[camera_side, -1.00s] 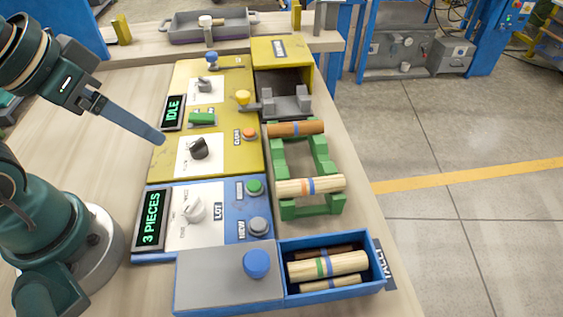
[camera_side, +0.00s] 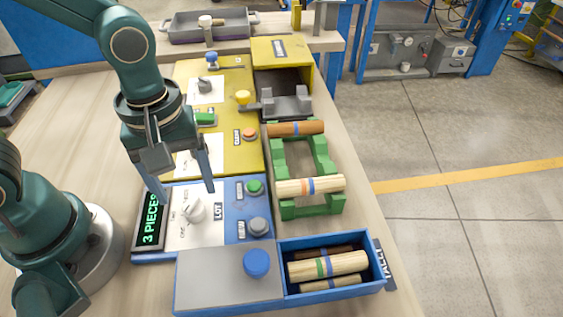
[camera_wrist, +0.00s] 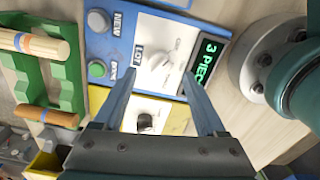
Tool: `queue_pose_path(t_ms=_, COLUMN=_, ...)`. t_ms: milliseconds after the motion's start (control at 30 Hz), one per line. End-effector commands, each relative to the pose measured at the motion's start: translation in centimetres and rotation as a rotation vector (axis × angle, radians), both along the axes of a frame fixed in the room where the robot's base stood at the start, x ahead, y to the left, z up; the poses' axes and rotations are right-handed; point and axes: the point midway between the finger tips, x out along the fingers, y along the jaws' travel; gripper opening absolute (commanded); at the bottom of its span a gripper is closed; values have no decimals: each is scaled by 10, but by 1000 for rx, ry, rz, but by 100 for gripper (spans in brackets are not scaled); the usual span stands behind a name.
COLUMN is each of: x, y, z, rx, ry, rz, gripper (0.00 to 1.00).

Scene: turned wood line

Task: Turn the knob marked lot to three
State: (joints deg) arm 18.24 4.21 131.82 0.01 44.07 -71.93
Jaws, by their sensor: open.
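The lot knob (camera_side: 195,210) is a white pointer knob on a white dial plate of the blue panel (camera_side: 228,218), beside the label LOT. It also shows in the wrist view (camera_wrist: 160,62). The display (camera_side: 151,222) left of the dial reads 3 PIECES in green. My gripper (camera_side: 184,192) is open and empty, above the far edge of the blue panel, its fingers pointing down. In the wrist view my fingers (camera_wrist: 155,85) are spread, with the knob beyond them between their tips. The knob's exact setting is too small to read.
A green button (camera_side: 254,186) and a grey button (camera_side: 258,226) sit right of the dial. A green rack (camera_side: 318,206) holds turned pieces; a blue tray (camera_side: 378,268) holds several. The yellow panel (camera_side: 236,158) lies behind.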

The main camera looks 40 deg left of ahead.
Motion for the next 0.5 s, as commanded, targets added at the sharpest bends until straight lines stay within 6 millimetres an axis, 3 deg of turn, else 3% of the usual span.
queue_pose_path(t_ms=300, x=-1, y=1, z=-35, rx=2, ry=5, rz=-1, gripper=74)
queue_pose_path(t_ms=500, x=-1, y=1, z=-45, rx=1, ry=0, rz=-1, gripper=74)
